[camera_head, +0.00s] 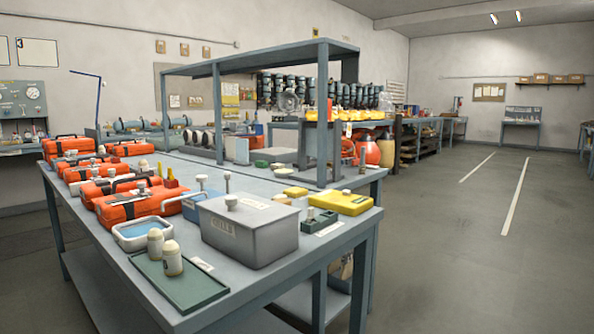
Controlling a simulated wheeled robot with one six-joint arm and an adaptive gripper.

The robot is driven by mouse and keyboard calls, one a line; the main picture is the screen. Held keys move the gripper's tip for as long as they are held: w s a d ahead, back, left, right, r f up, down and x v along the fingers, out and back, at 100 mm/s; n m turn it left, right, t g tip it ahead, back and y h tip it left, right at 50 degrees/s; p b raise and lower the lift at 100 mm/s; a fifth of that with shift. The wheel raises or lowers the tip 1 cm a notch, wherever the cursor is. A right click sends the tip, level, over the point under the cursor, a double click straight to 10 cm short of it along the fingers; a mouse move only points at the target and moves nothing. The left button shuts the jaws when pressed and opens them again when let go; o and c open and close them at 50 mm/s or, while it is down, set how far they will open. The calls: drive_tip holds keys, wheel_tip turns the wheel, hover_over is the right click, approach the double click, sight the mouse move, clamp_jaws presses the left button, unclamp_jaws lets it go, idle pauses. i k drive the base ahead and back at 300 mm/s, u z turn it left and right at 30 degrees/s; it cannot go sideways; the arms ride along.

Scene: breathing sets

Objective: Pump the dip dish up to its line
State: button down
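A dish with a pale rim (116,238) and blue liquid inside stands near the left front of the grey workbench (262,280); I take it for the dip dish. Its line is too small to make out. I cannot tell whether this knob is a pump head. My gripper is not in view.
Two cream bottles (172,260) stand at a green tray (205,290) in front of the dish. Several orange cases (135,205) line the bench's left side. A yellow case (342,203) lies right of the box. A shelf frame (322,110) rises behind. The right floor (480,250) is clear.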

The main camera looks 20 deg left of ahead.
sight(202, 179)
drive_tip(key=z, duration=0.35)
drive_tip(key=k, duration=0.9)
drive_tip(key=u, duration=1.6)
drive_tip(key=i, duration=0.5)
drive_tip(key=z, duration=0.05)
